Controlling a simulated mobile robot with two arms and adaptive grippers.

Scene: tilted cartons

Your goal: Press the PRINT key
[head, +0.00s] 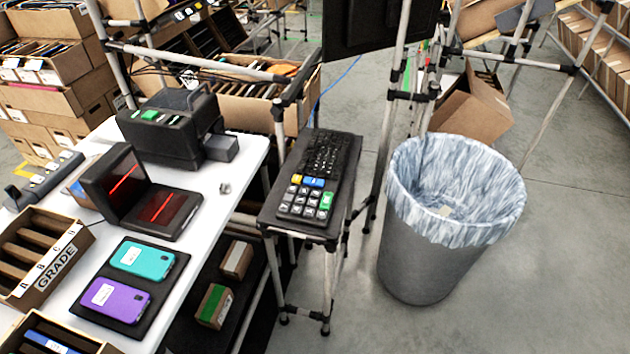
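A dark keypad (305,199) lies at the near end of a small dark stand beside the white table. It has grey keys, a yellow key (296,178) at its far left corner, blue keys (313,182) along the far edge and a taller green key (326,200) on the right. The key lettering is too small to read, so I cannot tell which key is PRINT. A black keyboard (326,152) lies just behind the keypad. Neither of my grippers is in view, and nothing covers the keypad.
The white table (222,213) at left holds a black printer-like box (168,127), an open scanner (168,207) with red lines, and teal (143,260) and purple (115,300) phones. A lined bin (425,265) stands right of the stand. Metal poles and a dark panel (372,25) rise behind.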

